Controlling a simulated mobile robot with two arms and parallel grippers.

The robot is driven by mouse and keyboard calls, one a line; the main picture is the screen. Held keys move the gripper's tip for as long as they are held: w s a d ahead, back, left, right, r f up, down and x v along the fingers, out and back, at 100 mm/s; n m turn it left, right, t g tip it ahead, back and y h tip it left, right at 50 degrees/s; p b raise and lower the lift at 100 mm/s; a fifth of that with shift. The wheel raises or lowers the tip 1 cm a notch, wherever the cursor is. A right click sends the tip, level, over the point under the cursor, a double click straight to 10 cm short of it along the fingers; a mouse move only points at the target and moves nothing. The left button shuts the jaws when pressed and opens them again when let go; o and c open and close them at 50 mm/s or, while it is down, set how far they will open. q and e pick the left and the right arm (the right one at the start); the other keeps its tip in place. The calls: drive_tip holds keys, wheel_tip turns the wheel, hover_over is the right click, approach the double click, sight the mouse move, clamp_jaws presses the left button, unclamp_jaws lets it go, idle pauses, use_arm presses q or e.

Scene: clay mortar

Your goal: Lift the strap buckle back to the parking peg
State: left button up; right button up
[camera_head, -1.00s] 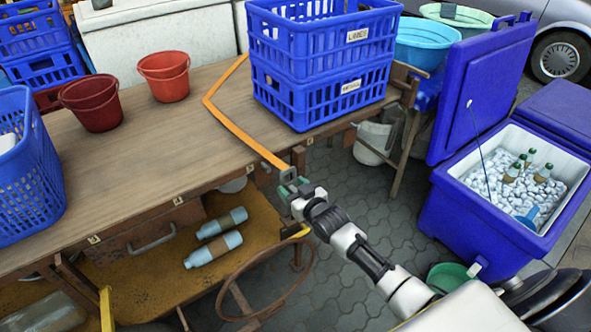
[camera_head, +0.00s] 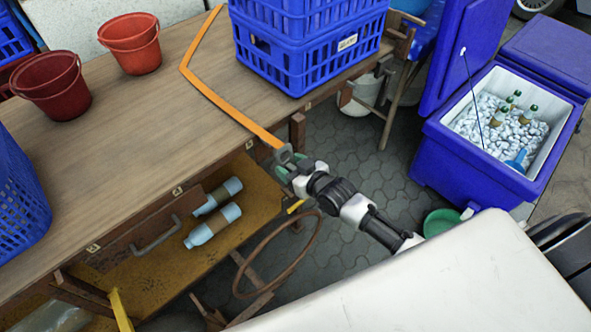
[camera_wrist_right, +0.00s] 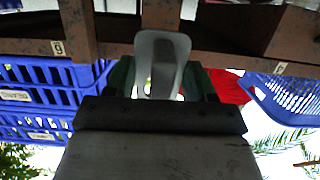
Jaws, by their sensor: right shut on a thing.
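An orange strap (camera_head: 233,111) runs over the wooden table and down past its front edge. Its grey metal buckle (camera_head: 283,154) hangs at the strap's end, just off that edge. My right gripper (camera_head: 287,165) is shut on the buckle. In the right wrist view the grey buckle (camera_wrist_right: 163,62) stands between the greenish fingers (camera_wrist_right: 163,80), below the table's wooden edge. I cannot make out a parking peg; small pale tags (camera_head: 177,191) sit along the front edge. My left gripper is not in view.
Stacked blue crates (camera_head: 309,45) stand on the table (camera_head: 130,125) beside the strap, with two red buckets (camera_head: 52,84) farther left. A shelf with bottles (camera_head: 213,226) lies below. A blue cooler (camera_head: 437,170) of ice stands right. The middle of the tabletop is clear.

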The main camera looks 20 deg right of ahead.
drive_tip(key=shift+r+b+x, duration=0.15)
drive_tip(key=shift+b+x, duration=0.6)
drive_tip(key=shift+x, duration=0.35)
drive_tip(key=shift+r+b+x, duration=0.2)
drive_tip(key=shift+b+x, duration=0.55)
drive_tip(key=shift+x, duration=0.35)
drive_tip(key=shift+w, duration=0.2)
drive_tip(key=shift+w+a+b, duration=0.15)
drive_tip(key=shift+w+b, duration=0.2)
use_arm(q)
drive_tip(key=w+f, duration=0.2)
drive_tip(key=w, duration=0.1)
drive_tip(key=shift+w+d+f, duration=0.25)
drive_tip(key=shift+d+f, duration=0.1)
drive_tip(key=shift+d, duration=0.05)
use_arm(e)
drive_tip(key=shift+w+a, duration=0.1)
drive_tip(key=shift+w, duration=0.15)
